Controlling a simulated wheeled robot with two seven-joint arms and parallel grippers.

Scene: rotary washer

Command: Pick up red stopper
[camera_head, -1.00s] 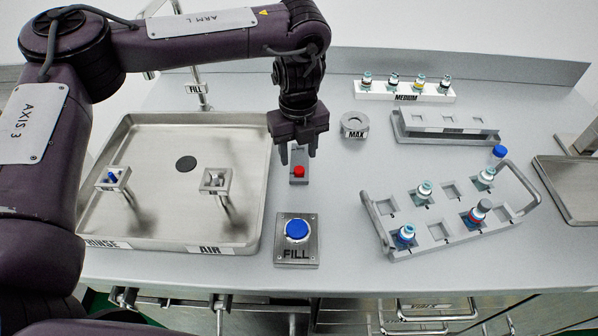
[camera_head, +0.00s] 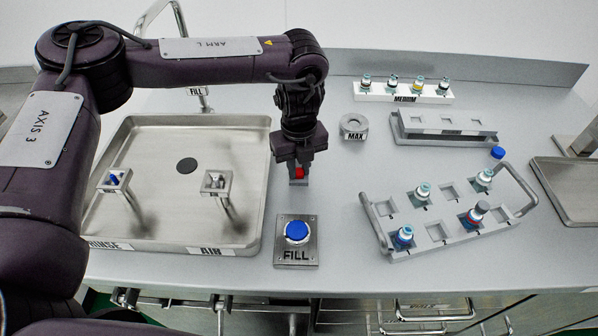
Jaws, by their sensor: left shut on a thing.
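The red stopper (camera_head: 299,173) sits at a small grey block (camera_head: 299,183) on the counter, just right of the sink. My left gripper (camera_head: 298,175) points down over it and is shut on the stopper, with its fingers on either side. The gripper hides the upper part of the stopper and the back of the block. I cannot tell whether the stopper is lifted off the block. My right gripper is not in view.
The steel sink (camera_head: 258,190) with two posts lies to the left. The blue FILL button (camera_head: 297,231) is in front of the gripper. A grey MAX ring (camera_head: 354,126), a vial rack (camera_head: 440,236) and the white MEDIUM rack (camera_head: 403,95) stand to the right.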

